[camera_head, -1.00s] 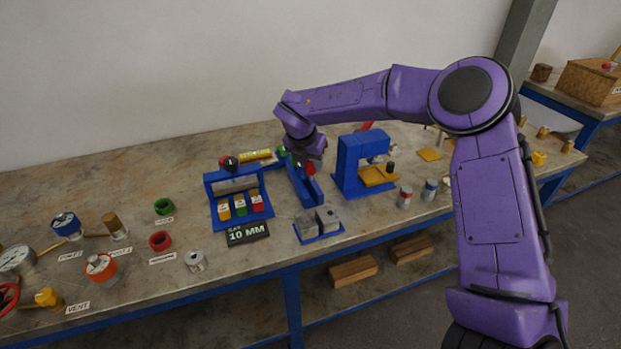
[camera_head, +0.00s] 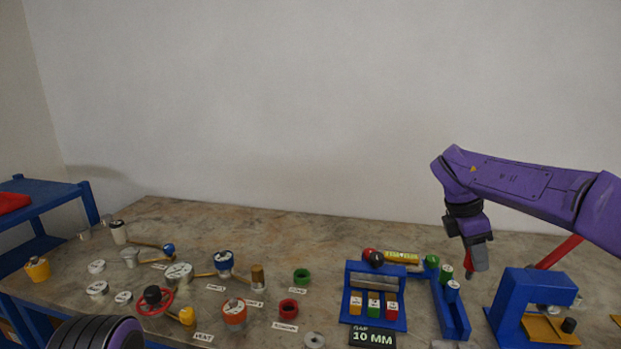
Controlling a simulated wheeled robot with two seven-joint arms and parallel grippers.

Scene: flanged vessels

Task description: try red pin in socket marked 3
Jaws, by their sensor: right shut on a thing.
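My right gripper (camera_head: 476,262) hangs from the purple arm at the right, fingers pointing down, above the bench between a long blue rack and a blue C-shaped frame. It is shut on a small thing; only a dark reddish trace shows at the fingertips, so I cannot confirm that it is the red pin. I cannot read a socket marked 3. My left gripper is out of view.
A blue stand (camera_head: 402,324) with yellow, green and red blocks is behind a 10 MM sign (camera_head: 374,339). The blue C-shaped frame (camera_head: 508,300) stands to the right. Rings (camera_head: 302,276), jars and valves crowd the bench's left. A wall closes the back.

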